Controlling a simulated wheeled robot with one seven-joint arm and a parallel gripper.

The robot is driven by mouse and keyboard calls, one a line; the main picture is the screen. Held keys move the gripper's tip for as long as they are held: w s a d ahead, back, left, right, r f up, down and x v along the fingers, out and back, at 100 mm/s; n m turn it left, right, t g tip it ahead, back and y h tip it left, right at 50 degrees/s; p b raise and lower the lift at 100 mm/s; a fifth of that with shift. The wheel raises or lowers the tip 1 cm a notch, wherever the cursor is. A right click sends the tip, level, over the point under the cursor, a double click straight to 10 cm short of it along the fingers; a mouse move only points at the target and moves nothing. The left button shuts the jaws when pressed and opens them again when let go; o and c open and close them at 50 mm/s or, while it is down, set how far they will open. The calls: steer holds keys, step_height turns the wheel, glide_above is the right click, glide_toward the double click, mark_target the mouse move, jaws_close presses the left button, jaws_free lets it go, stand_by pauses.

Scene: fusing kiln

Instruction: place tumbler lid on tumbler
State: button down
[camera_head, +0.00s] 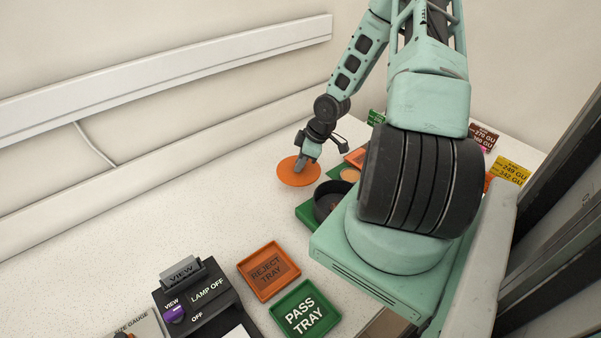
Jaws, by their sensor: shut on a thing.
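My gripper (304,160) is at the far end of my arm, left of the arm's big dark joint. It is shut on the middle of a flat round orange disc, which looks like the tumbler lid (286,174). The disc looks about level. I cannot tell how high it is above the table. A dark, open-topped round container, which looks like the tumbler (323,206), stands just right of and nearer than the disc. My arm hides its right part. The disc is beside it, not over it.
A green base (305,214) shows around the dark container. An orange reject tray (248,267) and a green pass tray (283,309) lie nearer, beside a black lamp box (203,292). Coloured labels (512,171) stand at right. The pale table left of the disc is clear.

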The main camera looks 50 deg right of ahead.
step_height(320, 180, up, 5)
steer(key=shift+r, duration=0.1)
